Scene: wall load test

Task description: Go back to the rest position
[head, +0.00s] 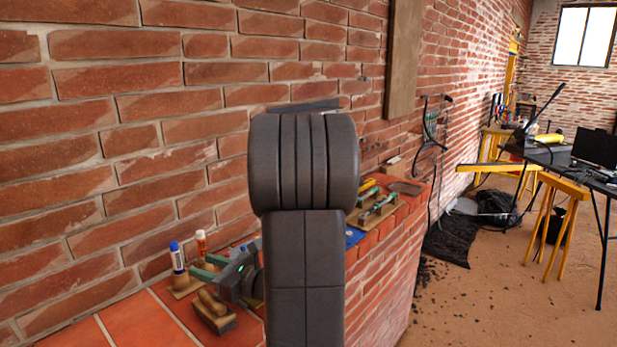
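My dark grey arm stands upright in the middle of the head view and covers much of the ledge behind it. A dark part with a small green light, which looks like my gripper (238,277), shows to the left of the arm, low over the brick ledge (142,322). Greenish pieces show at its left side. I cannot tell whether they are fingers or a tool. Its fingertips are not clear, so whether it is open, shut or holding anything cannot be told.
A wooden-handled brush (213,312) lies in front. Tools on a board (377,205) lie right of my arm. A worktable (565,157) and yellow trestle (560,190) stand right. Floor between is partly clear.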

